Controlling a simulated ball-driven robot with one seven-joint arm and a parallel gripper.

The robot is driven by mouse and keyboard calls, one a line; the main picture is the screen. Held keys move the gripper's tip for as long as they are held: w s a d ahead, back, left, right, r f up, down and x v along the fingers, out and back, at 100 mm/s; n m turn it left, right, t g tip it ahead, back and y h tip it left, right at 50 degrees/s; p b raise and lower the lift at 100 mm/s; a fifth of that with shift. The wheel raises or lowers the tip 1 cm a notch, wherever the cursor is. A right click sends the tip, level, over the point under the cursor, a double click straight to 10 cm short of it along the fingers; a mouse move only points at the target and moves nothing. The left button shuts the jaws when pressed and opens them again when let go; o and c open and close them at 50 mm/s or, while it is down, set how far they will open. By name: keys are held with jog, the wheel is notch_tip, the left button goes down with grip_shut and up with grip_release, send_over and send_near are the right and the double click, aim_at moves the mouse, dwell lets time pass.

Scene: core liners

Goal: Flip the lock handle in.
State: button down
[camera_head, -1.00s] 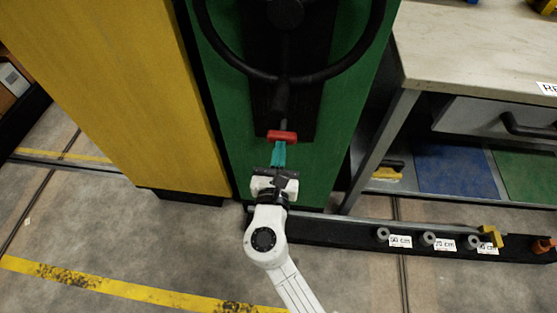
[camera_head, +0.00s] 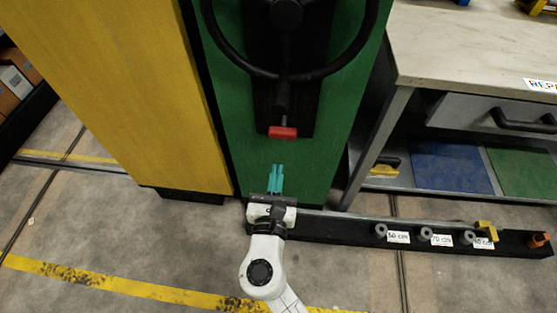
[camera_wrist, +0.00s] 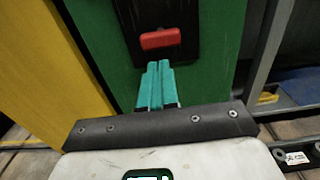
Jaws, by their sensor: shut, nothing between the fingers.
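The lock handle is a red grip (camera_head: 283,132) at the lower end of a black plate (camera_head: 300,95) on the green panel, below a black handwheel. In the wrist view the red grip (camera_wrist: 160,38) lies just beyond the fingertips, near the top middle. My gripper (camera_head: 277,168) has teal fingers pressed together with nothing between them. It sits below the red grip in the head view, with a gap of green panel between. In the wrist view the fingertips (camera_wrist: 159,65) point up at the grip and are apart from it.
A black handwheel (camera_head: 287,76) is mounted above the grip. A yellow panel (camera_head: 110,90) stands to the left. A workbench (camera_head: 470,50) is at the right. A low rail (camera_head: 340,230) with grey rollers and length labels runs along the floor.

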jog(key=s, duration=0.6)
jog(key=shift+p, duration=0.3)
jog(key=shift+a, duration=0.1)
